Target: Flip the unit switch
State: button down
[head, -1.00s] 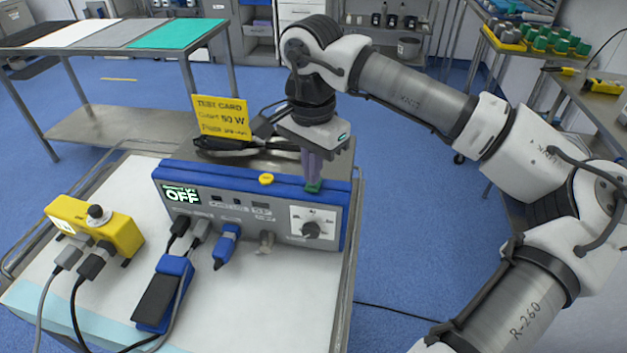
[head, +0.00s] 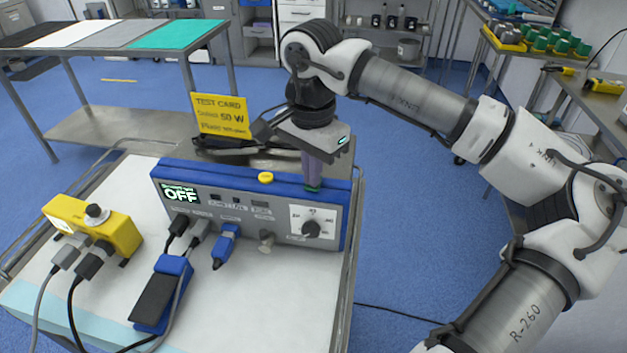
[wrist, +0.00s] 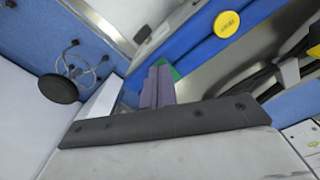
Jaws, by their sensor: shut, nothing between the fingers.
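The unit (head: 270,205) is a blue and grey box on the cart, with a lit display (head: 181,194) reading OFF. A dial (head: 311,229) is at the right of its front, and a round yellow button (head: 265,177) is on its blue top. The button also shows in the wrist view (wrist: 227,24). My gripper (head: 312,184) is shut and empty, pointing down at the right part of the unit's top, right of the button. A green piece (wrist: 174,70) shows by the purple fingers. I cannot tell whether they touch the unit, and no switch is clearly visible.
A yellow box (head: 110,232) and a blue and black pedal (head: 160,295) sit on the cart, with cables in front of the unit. A yellow test card (head: 221,116) stands behind the unit. Blue floor (head: 400,245) is clear right of the cart.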

jog(key=shift+f+b, duration=0.3)
jog(key=shift+f, duration=0.1)
jog(key=shift+r, duration=0.1)
jog(key=shift+r+p, duration=2.25)
jog(key=shift+r, duration=1.2)
